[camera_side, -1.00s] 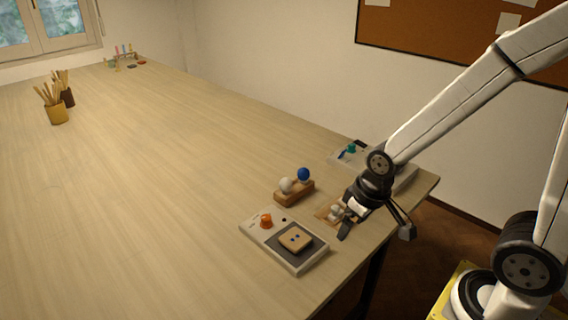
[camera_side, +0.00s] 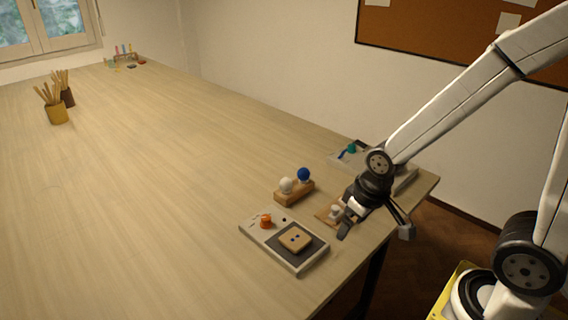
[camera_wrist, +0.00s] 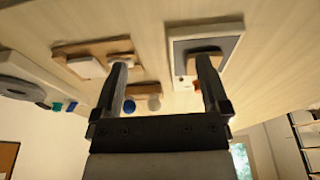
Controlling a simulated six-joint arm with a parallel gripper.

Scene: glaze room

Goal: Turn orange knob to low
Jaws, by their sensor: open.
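The orange knob (camera_side: 266,221) stands on a pale panel (camera_side: 257,230) with a dark plate that carries a tan block with dark dots (camera_side: 295,239). In the wrist view the panel (camera_wrist: 178,62) is at upper right, and the knob (camera_wrist: 196,86) is partly hidden behind the right finger. The knob's setting is too small to read. My gripper (camera_side: 375,226) is open and empty, to the right of the panel in the side view and apart from the knob. Its two fingers (camera_wrist: 163,80) also show spread in the wrist view.
A wooden stand (camera_side: 293,195) with a white and a blue ball is behind the panel. A wooden board (camera_side: 325,212) with white parts lies by my gripper. A grey device (camera_side: 343,159) with teal and blue parts is further back. The table's left is largely clear.

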